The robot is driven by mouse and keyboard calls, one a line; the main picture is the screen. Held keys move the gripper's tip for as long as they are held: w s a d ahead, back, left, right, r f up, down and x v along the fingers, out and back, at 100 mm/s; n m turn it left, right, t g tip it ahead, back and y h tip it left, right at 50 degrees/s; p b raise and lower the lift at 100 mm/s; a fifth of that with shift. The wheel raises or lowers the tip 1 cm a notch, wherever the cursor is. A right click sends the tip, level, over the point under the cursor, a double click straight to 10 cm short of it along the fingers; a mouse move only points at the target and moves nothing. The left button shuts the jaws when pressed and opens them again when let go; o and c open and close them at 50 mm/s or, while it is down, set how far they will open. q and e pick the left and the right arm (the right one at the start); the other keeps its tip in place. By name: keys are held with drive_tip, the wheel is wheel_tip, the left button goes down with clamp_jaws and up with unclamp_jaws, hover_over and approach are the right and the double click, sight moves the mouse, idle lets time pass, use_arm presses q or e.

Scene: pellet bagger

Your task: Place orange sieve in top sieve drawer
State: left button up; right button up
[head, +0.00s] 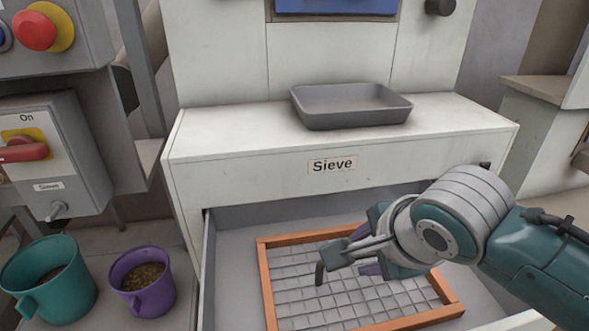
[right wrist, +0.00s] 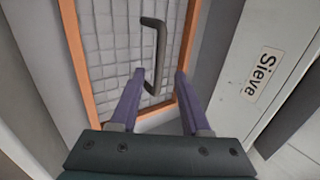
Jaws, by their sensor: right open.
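The orange-framed sieve (head: 265,285) with a grey wire mesh lies flat inside the open sieve drawer (head: 225,240), below the white housing labelled "Sieve". In the right wrist view the orange sieve (right wrist: 85,70) shows its mesh and a dark handle (right wrist: 158,50) standing up from it. My right gripper (head: 345,262) is above the sieve in the head view. In the right wrist view its two purple fingers (right wrist: 158,92) are apart, with the handle ahead of and between them and nothing clearly gripped. My left gripper is not in view.
A grey tray (head: 350,122) sits on the housing's top. A teal mug (head: 65,300) and a purple mug (head: 150,298), both holding pellets, stand at lower left. A control box with a red switch (head: 25,152) is on the left.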

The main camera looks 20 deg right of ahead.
use_arm(q)
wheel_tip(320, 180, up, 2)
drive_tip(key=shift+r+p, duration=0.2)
drive_tip(key=shift+p, duration=0.65)
use_arm(e)
drive_tip(key=s+a+r+n+g+y, duration=0.1)
drive_tip(key=s+r+n, duration=0.3)
drive_tip(key=s+n, duration=0.5)
drive_tip(key=s+a+r+n+g, duration=0.2)
drive_tip(key=s+a+r+n, duration=0.2)
drive_tip(key=s+n, duration=0.5)
drive_tip(key=n, duration=0.4)
drive_tip(key=shift+s+a+n+y, duration=0.3)
drive_tip(key=shift+s+y, duration=0.05)
drive_tip(key=shift+y, duration=0.05)
drive_tip(key=shift+s+r, duration=0.1)
